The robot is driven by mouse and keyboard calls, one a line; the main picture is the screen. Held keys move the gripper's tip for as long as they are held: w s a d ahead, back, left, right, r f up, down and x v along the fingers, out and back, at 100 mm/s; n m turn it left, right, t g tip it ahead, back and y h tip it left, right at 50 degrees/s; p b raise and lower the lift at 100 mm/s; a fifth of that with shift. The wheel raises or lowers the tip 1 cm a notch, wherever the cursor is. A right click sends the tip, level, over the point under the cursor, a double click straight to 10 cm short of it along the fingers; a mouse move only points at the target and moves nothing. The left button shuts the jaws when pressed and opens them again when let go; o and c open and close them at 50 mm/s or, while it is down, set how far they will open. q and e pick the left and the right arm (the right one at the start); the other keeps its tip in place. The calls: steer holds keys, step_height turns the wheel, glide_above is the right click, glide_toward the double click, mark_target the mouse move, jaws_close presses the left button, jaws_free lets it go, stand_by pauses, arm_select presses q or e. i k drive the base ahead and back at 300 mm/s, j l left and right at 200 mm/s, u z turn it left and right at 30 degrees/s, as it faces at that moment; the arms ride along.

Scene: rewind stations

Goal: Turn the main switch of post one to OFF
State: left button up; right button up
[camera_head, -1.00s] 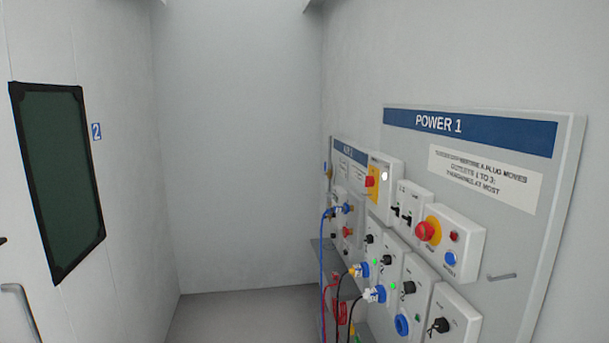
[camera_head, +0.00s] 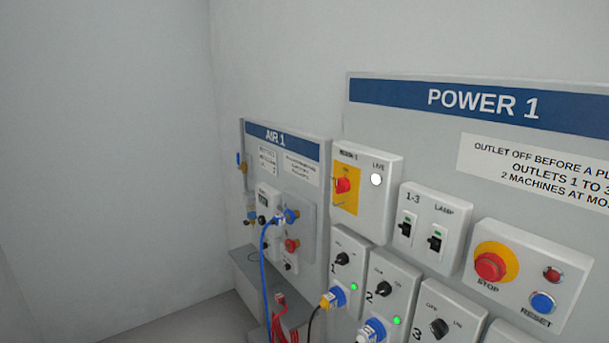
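The POWER 1 panel (camera_head: 410,130) fills the right side of the head view. At its upper left is a white box with a red rotary switch (camera_head: 344,185) on a yellow plate, which looks like the main switch. Its small lettering and exact handle position are too small to read. The lamp marked LIVE (camera_head: 376,180) beside it looks white and bright. Neither of my grippers is in view.
Right of the switch are two breakers (camera_head: 420,235), a red STOP button (camera_head: 490,266) and a blue RESET button (camera_head: 542,302). Below are outlets with knobs, plugs (camera_head: 334,298) and green lamps. The AIR 1 panel (camera_head: 302,175) with a blue hose (camera_head: 265,270) stands left.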

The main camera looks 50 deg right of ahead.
mark_target(341, 184)
steer(key=i+z, duration=0.4)
steer(key=i+j+z, duration=0.2)
steer(key=z, duration=0.15)
steer(key=i+j+z, duration=0.55)
steer(key=z, duration=0.2)
steer(key=i+j+z, duration=0.15)
steer(key=z, duration=0.2)
steer(key=i+j+z, duration=0.1)
steer(key=j+z, duration=0.25)
